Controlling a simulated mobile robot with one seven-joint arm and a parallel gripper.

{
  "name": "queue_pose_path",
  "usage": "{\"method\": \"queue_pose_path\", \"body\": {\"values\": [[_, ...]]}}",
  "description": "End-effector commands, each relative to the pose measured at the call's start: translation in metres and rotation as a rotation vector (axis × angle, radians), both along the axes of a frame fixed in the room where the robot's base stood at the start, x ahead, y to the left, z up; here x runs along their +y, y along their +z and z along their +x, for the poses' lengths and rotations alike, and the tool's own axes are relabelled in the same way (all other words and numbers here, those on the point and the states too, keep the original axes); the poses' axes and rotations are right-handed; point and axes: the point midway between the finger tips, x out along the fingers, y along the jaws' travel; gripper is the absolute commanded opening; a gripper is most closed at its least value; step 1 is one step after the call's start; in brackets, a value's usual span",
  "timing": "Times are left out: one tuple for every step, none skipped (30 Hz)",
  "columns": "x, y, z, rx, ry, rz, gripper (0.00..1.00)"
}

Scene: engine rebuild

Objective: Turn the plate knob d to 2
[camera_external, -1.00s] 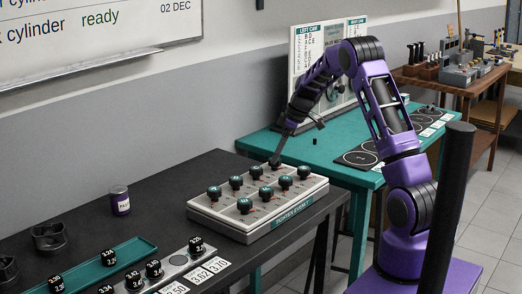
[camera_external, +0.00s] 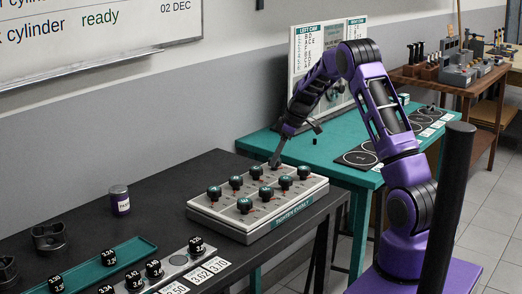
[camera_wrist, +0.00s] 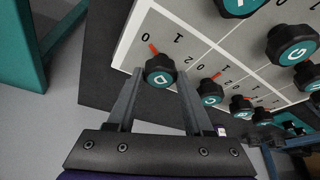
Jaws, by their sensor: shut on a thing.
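Plate knob D (camera_wrist: 160,70) is a black knob with a teal cap lettered D, at the near edge of the grey plate in the wrist view. My gripper (camera_wrist: 160,76) has one finger on each side of it and is shut on it.
Several similar knobs, such as one at the near end (camera_external: 245,205) and knob G (camera_wrist: 292,45), stand close by on the plate. The plate rests on a black bench (camera_external: 165,205). A teal table (camera_external: 330,150) with a sign board stands behind.

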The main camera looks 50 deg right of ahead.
Motion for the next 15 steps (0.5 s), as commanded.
{"method": "queue_pose_path", "body": {"values": [[0.0001, 0.0001, -0.0001, 0.000, -0.001, 0.000, 0.00], [0.0002, 0.0001, -0.0001, 0.000, -0.002, 0.001, 0.00], [0.0003, 0.0001, -0.0002, 0.000, -0.004, 0.001, 0.00], [0.0003, 0.0000, -0.0003, 0.000, -0.007, 0.001, 0.00], [0.0004, -0.0001, -0.0003, 0.000, -0.012, 0.000, 0.00], [0.0005, -0.0003, -0.0005, 0.000, -0.020, 0.001, 0.00], [0.0006, -0.0004, -0.0005, 0.001, -0.029, 0.001, 0.00], [0.0007, -0.0006, -0.0006, 0.001, -0.038, 0.000, 0.00], [0.0009, -0.0008, -0.0005, 0.001, -0.053, 0.000, 0.00], [0.0010, -0.0009, -0.0005, 0.001, -0.067, -0.001, 0.00], [0.0012, -0.0009, -0.0005, 0.001, -0.081, 0.000, 0.00], [0.0016, -0.0010, -0.0006, 0.000, -0.104, 0.000, 0.00], [0.0018, -0.0010, -0.0006, 0.000, -0.124, 0.001, 0.00], [0.0021, -0.0009, -0.0006, 0.000, -0.144, -0.001, 0.00], [0.0023, -0.0009, -0.0007, 0.000, -0.174, 0.000, 0.00]]}}
